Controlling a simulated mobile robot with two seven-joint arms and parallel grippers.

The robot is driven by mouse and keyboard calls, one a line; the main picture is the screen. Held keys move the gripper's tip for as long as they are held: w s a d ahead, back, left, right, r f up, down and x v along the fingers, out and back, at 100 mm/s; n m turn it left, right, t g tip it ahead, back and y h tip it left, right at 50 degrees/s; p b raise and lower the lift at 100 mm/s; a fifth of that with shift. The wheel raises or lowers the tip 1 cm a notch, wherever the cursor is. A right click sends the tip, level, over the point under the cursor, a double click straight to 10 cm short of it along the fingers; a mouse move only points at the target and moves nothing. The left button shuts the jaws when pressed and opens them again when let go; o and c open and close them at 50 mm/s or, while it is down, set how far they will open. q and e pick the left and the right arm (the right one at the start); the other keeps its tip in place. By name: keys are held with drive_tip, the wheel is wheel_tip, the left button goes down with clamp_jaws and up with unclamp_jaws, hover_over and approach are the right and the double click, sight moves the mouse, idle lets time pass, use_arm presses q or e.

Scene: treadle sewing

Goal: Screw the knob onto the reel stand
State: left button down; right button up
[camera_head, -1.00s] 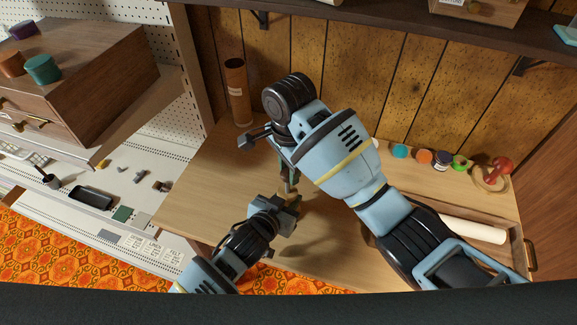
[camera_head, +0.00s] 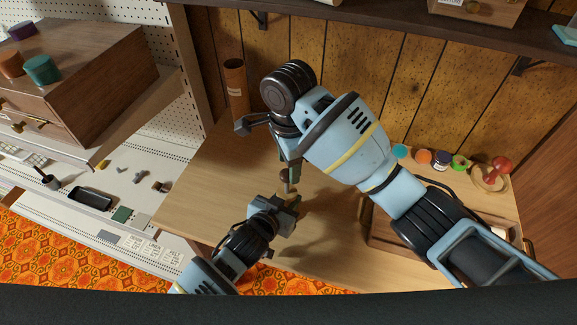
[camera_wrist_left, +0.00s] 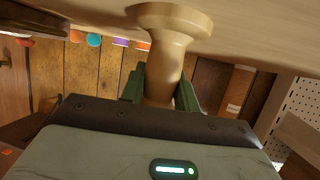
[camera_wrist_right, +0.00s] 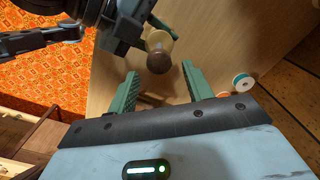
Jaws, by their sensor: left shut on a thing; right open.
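The pale wooden reel stand (camera_wrist_left: 170,50) is in my left gripper (camera_wrist_left: 160,88), whose green fingers close on its stem; its flared end points to the top of the left wrist view. The stand also shows in the right wrist view (camera_wrist_right: 157,38). The dark brown knob (camera_wrist_right: 158,63) is at the stand's end there; whether it is threaded on I cannot tell. My right gripper (camera_wrist_right: 159,80) is open, its fingertips on either side of the knob with gaps. In the head view my right gripper (camera_head: 289,165) is just above my left gripper (camera_head: 284,203), and the knob is small (camera_head: 284,176).
Small coloured spools and a red item (camera_head: 499,167) in a wooden dish stand along the table's back. A brown cylinder (camera_head: 235,90) stands at the back left. A wooden tray (camera_head: 385,240) is partly behind my right arm. The tabletop (camera_head: 200,195) on the left is clear.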

drive_tip(key=shift+r, duration=1.05)
drive_tip(key=shift+c, duration=0.4)
drive_tip(key=n, duration=0.3)
drive_tip(key=r+n, duration=0.1)
drive_tip(key=n, duration=0.2)
drive_tip(key=shift+a, duration=0.2)
drive_tip(key=n, duration=0.2)
drive_tip(key=r+n, duration=0.1)
drive_tip(key=n, duration=0.9)
drive_tip(key=shift+a+r, duration=0.1)
drive_tip(key=shift+r, duration=0.25)
drive_tip(key=n, duration=0.5)
drive_tip(key=shift+s+r+n, duration=0.15)
drive_tip(key=shift+r+n, duration=0.1)
drive_tip(key=shift+n, duration=0.15)
